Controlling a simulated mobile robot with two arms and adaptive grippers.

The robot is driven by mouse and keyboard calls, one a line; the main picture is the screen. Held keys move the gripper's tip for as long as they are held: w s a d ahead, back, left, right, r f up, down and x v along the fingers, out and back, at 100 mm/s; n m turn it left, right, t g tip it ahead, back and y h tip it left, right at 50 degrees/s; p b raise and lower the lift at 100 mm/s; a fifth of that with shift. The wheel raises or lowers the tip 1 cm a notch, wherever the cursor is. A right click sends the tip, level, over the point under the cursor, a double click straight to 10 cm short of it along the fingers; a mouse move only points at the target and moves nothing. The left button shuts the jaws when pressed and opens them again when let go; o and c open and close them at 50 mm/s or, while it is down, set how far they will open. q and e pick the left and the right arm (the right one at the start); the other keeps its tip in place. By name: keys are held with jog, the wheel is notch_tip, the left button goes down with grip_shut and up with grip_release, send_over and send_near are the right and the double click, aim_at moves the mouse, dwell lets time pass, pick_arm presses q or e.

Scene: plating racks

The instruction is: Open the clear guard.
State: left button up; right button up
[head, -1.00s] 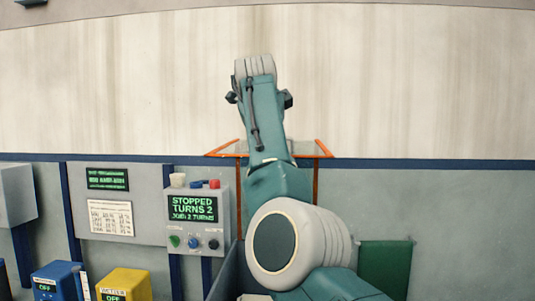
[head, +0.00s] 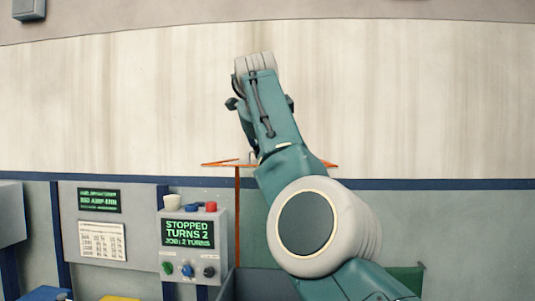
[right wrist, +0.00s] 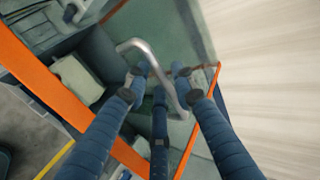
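The clear guard shows by its orange frame (head: 237,215) in the head view, left of and behind my right arm. Its upper orange edge runs out on both sides of the arm, and the arm hides much of the guard. In the right wrist view the orange frame (right wrist: 45,75) crosses at left, with another orange bar at right. A bent metal handle (right wrist: 134,43) passes between the spread fingers of my right gripper (right wrist: 159,76). The fingers look open around it; I cannot tell if they touch it. My right gripper is hidden in the head view. My left gripper is not in view.
A grey control box (head: 192,250) reads "STOPPED TURNS 2" and has several coloured buttons, left of the guard. A green display (head: 99,200) and a white chart (head: 102,241) are on the panel further left. A green panel (head: 408,277) is at lower right.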

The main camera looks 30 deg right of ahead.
jog(key=shift+s+a+r, duration=0.1)
jog(key=shift+s+a+r, duration=0.1)
jog(key=shift+s+r, duration=0.05)
jog(key=v, duration=1.1)
jog(key=shift+s+a+r, duration=0.1)
jog(key=shift+s, duration=0.05)
